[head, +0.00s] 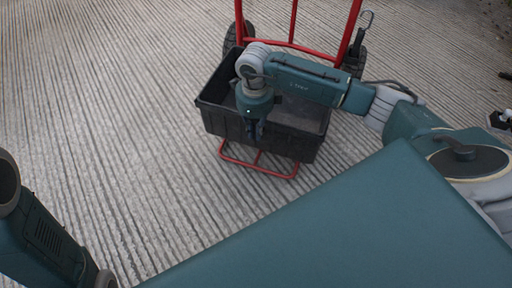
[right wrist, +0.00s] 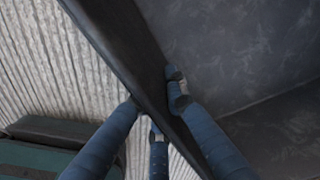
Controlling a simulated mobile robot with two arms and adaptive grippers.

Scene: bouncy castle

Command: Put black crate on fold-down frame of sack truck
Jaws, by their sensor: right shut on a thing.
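The black crate (head: 222,124) is upright, open-topped and looks empty in the head view. It sits over the red fold-down frame (head: 243,163), whose front loop sticks out beneath its near wall. I cannot tell whether the crate's base touches the frame. The red sack truck (head: 352,28) stands right behind it. My right gripper (head: 256,134) is shut on the crate's near wall. In the right wrist view its fingers (right wrist: 163,100) straddle the crate's dark rim (right wrist: 122,42). My left arm shows at the lower left, but its gripper is out of view.
The sack truck's black wheels (head: 355,60) stand on either side behind the crate. A metal clip (head: 367,18) shows by the right upright. The ridged concrete floor (head: 110,110) is clear to the left. A small dark and white object (head: 502,118) lies at the right edge.

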